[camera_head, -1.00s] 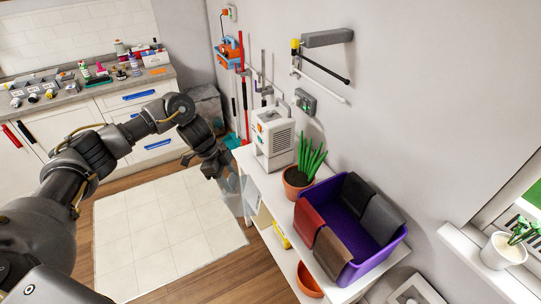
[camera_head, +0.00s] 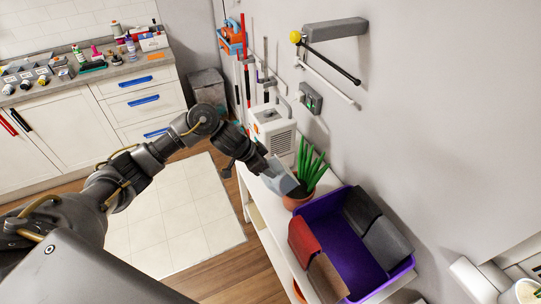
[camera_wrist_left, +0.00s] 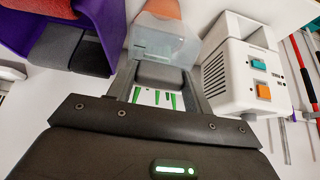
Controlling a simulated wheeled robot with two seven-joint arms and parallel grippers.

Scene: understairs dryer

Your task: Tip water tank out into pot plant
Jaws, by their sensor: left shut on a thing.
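My left gripper (camera_head: 262,164) is shut on the translucent water tank (camera_head: 284,180), which is beside the pot plant and overlaps its near left side in the head view. The tank looks tilted toward the plant. The plant has upright green leaves (camera_head: 313,168) in a terracotta pot (camera_head: 297,201) on the white shelf. In the left wrist view the tank (camera_wrist_left: 160,50) is between my fingers, with the orange pot (camera_wrist_left: 163,8) just beyond it. I cannot tell whether water is in the tank or flowing. My right gripper is out of view.
A white dryer unit (camera_head: 274,136) stands on the shelf (camera_head: 262,208) behind the plant. A purple crate (camera_head: 343,240) with grey, red and brown items stands close in front of it. The wall with mounted tools runs along the right.

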